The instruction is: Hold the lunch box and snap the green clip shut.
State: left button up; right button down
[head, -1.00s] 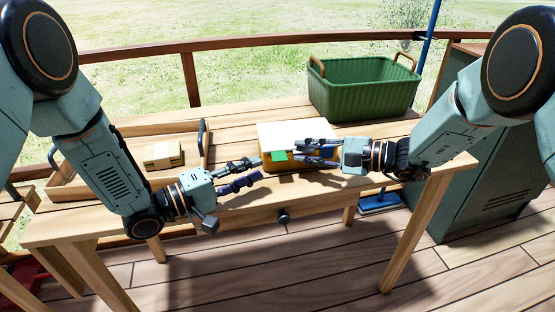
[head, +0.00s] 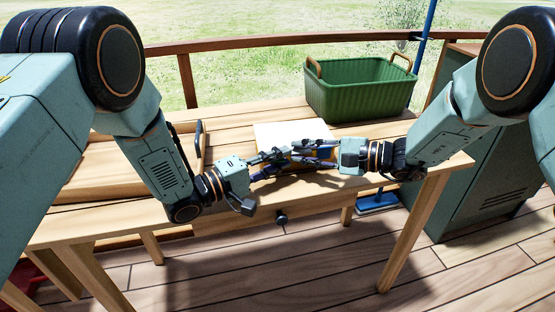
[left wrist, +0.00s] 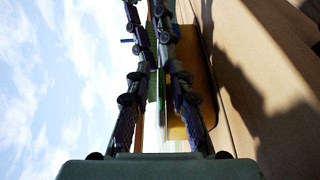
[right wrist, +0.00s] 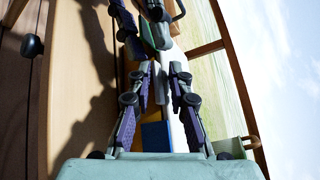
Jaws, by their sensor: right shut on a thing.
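The lunch box has a white lid (head: 285,131) and a yellow body (left wrist: 207,95); it sits near the table's front edge. My right gripper (head: 297,151) is shut on the box from the right, its fingers spanning lid and body. A blue clip (right wrist: 155,136) shows on the box's front in the right wrist view. The green clip (left wrist: 152,88) shows as a thin strip between my left fingers; the head view hides it. My left gripper (head: 281,162) is open at the box's front left, fingers apart, very close to the right fingers. Contact with the clip is unclear.
A green basket (head: 360,92) stands at the back right of the table (head: 235,125). A wooden tray (head: 105,165) lies at the left, partly behind my left arm. A grey-green cabinet (head: 470,175) stands right of the table. The back middle of the table is clear.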

pick_arm(q)
grip_shut()
jog(key=shift+f+m, duration=0.15)
jog(key=shift+m, duration=0.65)
jog(key=shift+o, duration=1)
grip_release()
jog(key=v, duration=1.2)
jog(key=shift+f, duration=0.25)
